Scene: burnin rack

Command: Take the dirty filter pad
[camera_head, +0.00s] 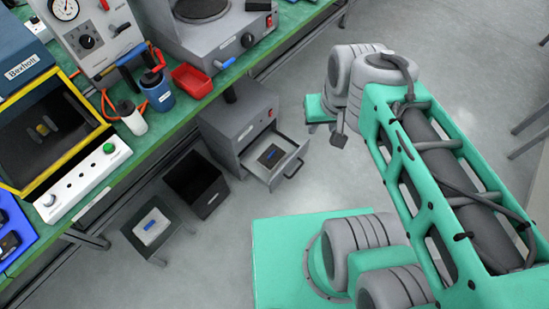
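A dark pad with a small blue mark (269,157) lies in the open drawer (291,157) of a grey cabinet; by its dark colour it looks like the dirty filter pad. A pale pad with a blue mark (152,227) lies on a low dark stool (154,250) at the lower left. The end of my arm, with what looks like my gripper (338,137), is above the floor to the right of the drawer, apart from it. Its fingers are too small and partly hidden to read.
The grey cabinet (229,124) stands under the green bench (203,105). An empty-looking black bin (197,185) sits between the drawer and the stool. The drawer's handle (294,168) sticks out over the floor. The floor (255,195) in front of the drawer is clear.

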